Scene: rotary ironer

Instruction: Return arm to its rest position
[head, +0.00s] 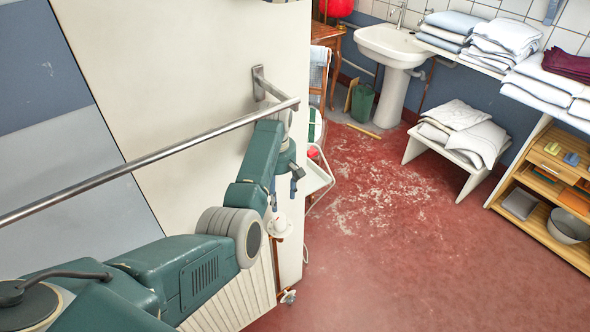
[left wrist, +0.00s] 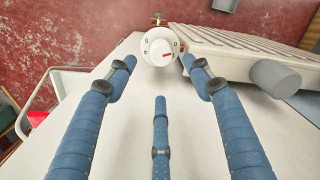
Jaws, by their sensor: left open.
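My left arm (head: 180,270) reaches in from the lower left of the head view, bent up along the cream machine's side. My left gripper (head: 284,190) hangs near the machine's edge with its blue fingers spread. In the left wrist view my left gripper (left wrist: 158,64) is open, and nothing shows clamped between its fingers. A white round knob (left wrist: 158,46) with a red mark and small dark symbols lies ahead, between the fingertips in the picture; I cannot tell whether they touch it. My right gripper is not in view.
A metal bar (head: 150,160) runs along the cream machine panel (head: 150,60), close to my arm. In the left wrist view a ribbed part (left wrist: 235,48) and a grey cylinder (left wrist: 275,78) lie right of the knob.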

